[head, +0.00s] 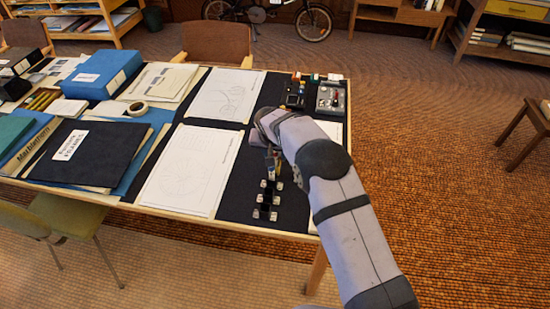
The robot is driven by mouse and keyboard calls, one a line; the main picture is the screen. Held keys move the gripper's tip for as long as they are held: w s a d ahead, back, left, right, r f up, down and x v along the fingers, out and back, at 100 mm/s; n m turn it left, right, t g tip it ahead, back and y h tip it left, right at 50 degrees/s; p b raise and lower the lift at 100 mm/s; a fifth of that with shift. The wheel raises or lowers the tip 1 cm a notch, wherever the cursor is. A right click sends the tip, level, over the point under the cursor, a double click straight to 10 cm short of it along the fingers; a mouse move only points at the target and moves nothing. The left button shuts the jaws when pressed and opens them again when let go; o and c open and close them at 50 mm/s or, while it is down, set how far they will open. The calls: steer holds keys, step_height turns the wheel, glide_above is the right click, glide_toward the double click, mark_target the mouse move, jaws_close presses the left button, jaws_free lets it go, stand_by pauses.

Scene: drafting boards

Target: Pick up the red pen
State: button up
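I cannot make out a red pen with certainty in the head view. A small red item (296,76) sits at the far edge of the table (260,229), too small to identify. My gripper (272,163) is over the dark mat (240,199) at the table's right part, just beyond a black holder with shiny metal pieces (268,199). My arm comes in from the lower right and covers part of the mat and the table's right edge. The fingertips are small and dark, and I cannot tell whether they are open or shut.
White drawing sheets (187,169) lie left of the holder. A blue box (103,74), a tape roll (138,108), dark folders (88,153) and pencils (40,99) crowd the left. A grey device (331,99) stands at the far right. Chairs (215,43) stand around the table.

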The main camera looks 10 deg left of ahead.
steer(key=shift+w+f, duration=0.1)
steer(key=shift+f, duration=0.1)
steer(key=shift+c, duration=0.2)
jaws_close()
steer(key=shift+r, duration=0.1)
